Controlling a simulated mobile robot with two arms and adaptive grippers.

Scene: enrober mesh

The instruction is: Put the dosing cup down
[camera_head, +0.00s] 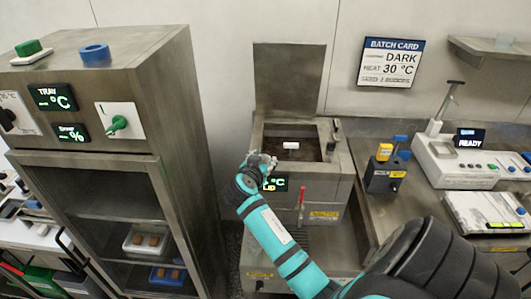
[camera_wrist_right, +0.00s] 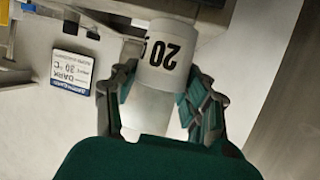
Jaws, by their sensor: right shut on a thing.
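The dosing cup (camera_wrist_right: 163,75) is a white cylinder with a black "20" that reads upside down in the right wrist view. My right gripper (camera_wrist_right: 160,100) is shut on it, with one finger on each side. My left gripper is not in view.
A tall steel cabinet (camera_head: 175,120) stands close on the left. On the right bench are a small black box (camera_head: 385,177) and a white instrument (camera_head: 455,165). A batch card (camera_head: 391,62) hangs behind.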

